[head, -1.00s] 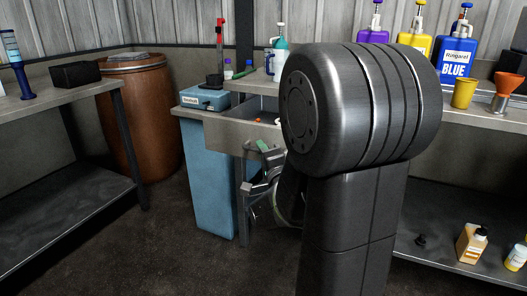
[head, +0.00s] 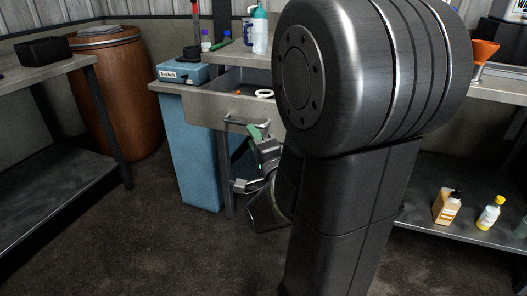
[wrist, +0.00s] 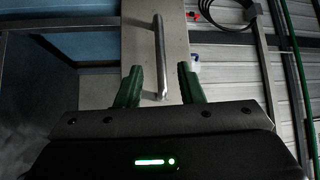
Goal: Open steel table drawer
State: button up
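The steel table drawer (head: 205,109) is pulled out, with its inside visible from above in the head view. Its bar handle (head: 245,124) is on the front face. In the wrist view the handle (wrist: 159,50) runs upright in the picture, its near end between the green fingertips. My gripper (head: 255,136) is just below and in front of the handle. In the wrist view my gripper (wrist: 160,82) is open, with gaps between the fingers and the bar. My large arm link hides the right part of the drawer.
A white ring (head: 264,94) and small orange items lie in the drawer. A blue box (head: 183,71) sits on the steel table, with a blue bin (head: 190,150) below. A brown barrel (head: 118,95) stands left. The floor in front is clear.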

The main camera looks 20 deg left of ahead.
aim_at(244, 125)
jog(key=v, duration=0.6)
dwell(0.3)
jog(key=b+x, duration=0.1)
jog(key=x, duration=1.2)
jog(key=shift+w+a, duration=0.2)
jog(key=shift+w+r, duration=0.1)
jog(key=shift+w, duration=0.2)
